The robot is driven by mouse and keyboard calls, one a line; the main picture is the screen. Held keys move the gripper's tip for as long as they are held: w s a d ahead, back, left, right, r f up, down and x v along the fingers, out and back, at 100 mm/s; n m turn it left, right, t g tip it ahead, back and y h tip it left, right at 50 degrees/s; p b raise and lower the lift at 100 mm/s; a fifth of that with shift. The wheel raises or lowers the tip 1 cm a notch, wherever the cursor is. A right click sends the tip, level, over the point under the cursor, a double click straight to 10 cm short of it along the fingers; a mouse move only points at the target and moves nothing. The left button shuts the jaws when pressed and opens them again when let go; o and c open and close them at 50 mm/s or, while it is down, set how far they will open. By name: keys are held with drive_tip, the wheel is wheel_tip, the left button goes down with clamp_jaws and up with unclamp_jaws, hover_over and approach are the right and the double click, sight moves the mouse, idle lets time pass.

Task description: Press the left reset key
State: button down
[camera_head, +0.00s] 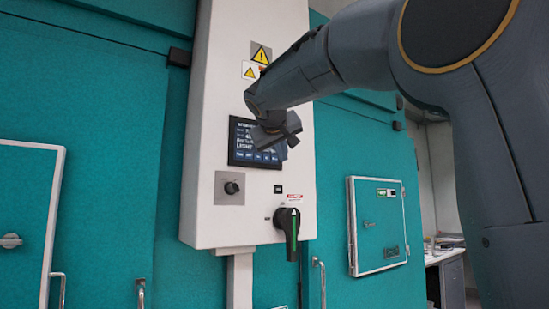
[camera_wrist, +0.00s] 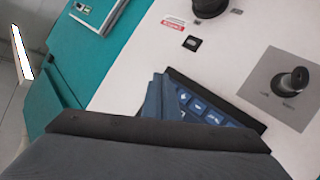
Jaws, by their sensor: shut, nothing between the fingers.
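A dark display (camera_head: 243,147) is set in the front of a white control box (camera_head: 210,100). Its lower edge carries a row of small blue keys, which also shows in the wrist view (camera_wrist: 199,107). Their labels are too small to read, so I cannot tell which one is the left reset key. My gripper (camera_head: 280,138) is in front of the right part of the display and hides some of it. In the wrist view my gripper (camera_wrist: 160,82) is shut and empty, its fingers overlapping the display. I cannot tell whether it touches the display.
Below the display are a black knob on a grey plate (camera_head: 229,188) and a black rotary handle (camera_head: 288,219) under a red-and-white label. Warning stickers (camera_head: 261,54) sit above. Teal chamber walls (camera_head: 100,110) flank the box, with a small teal door (camera_head: 378,225) at right.

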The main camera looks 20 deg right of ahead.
drive_tip(key=shift+w+a, duration=0.15)
drive_tip(key=shift+w, duration=0.35)
drive_tip(key=shift+w, duration=0.15)
idle(1.7)
drive_tip(key=shift+w+a, duration=0.1)
drive_tip(key=shift+w, duration=0.15)
drive_tip(key=shift+w+a, duration=0.1)
drive_tip(key=shift+w, duration=0.2)
idle(0.6)
drive_tip(key=shift+s, duration=0.1)
drive_tip(key=shift+s+d+b, duration=0.2)
drive_tip(key=shift+s+b, duration=0.25)
drive_tip(key=shift+s, duration=0.15)
drive_tip(key=shift+s, duration=0.1)
drive_tip(key=shift+s+d+b, duration=0.25)
drive_tip(key=shift+s+b, duration=0.1)
drive_tip(key=shift+s, duration=0.45)
drive_tip(key=shift+s+d+b, duration=0.25)
drive_tip(key=shift+s+b, duration=0.1)
drive_tip(key=shift+s, duration=0.4)
drive_tip(key=shift+s+d+b, duration=0.25)
drive_tip(key=shift+s+b, duration=0.1)
drive_tip(key=shift+s, duration=0.45)
